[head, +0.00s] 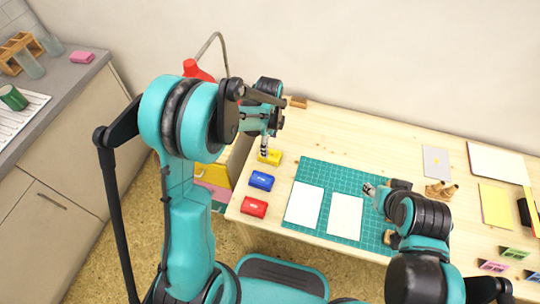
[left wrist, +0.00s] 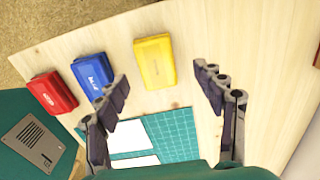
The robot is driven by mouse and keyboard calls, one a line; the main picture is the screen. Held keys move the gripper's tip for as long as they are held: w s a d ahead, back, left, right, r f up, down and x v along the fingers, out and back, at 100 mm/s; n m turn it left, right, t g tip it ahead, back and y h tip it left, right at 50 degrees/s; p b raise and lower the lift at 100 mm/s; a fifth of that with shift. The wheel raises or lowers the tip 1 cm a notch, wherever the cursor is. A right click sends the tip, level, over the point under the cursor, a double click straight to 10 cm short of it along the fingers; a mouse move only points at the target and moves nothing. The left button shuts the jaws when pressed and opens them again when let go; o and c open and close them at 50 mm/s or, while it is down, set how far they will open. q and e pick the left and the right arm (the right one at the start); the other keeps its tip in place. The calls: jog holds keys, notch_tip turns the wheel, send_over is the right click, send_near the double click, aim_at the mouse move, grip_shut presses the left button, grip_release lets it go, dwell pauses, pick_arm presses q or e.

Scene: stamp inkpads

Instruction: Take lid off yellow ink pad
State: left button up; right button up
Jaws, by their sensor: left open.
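The yellow ink pad (head: 272,157) sits on the wooden table near its left edge, behind the blue and red ones. In the left wrist view the yellow ink pad (left wrist: 155,62) looks closed and lies beyond and between my fingertips. My left gripper (head: 264,150) hangs above it, partly overlapping it in the head view. In the left wrist view my left gripper (left wrist: 163,86) is open with nothing between its fingers. My right gripper (head: 369,189) is over the green mat, and its finger gap is too small to judge.
The blue ink pad (head: 261,180) and red ink pad (head: 254,207) stand in a row with the yellow one. A green cutting mat (head: 330,175) with two white sheets (head: 304,204) lies to the right. A wooden stamp (head: 441,190) and papers are farther right. The table behind the mat is clear.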

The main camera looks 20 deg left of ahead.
aim_at(270, 154)
pick_arm(q)
jog(key=f, duration=0.1)
jog(key=f+b, duration=0.1)
jog(key=f, duration=0.1)
jog(key=f+b, duration=0.1)
jog(key=shift+s+d+f, duration=0.25)
jog(key=shift+s+f, duration=0.05)
jog(key=shift+s, duration=0.05)
jog(key=shift+r, duration=0.1)
jog(key=c, duration=0.9)
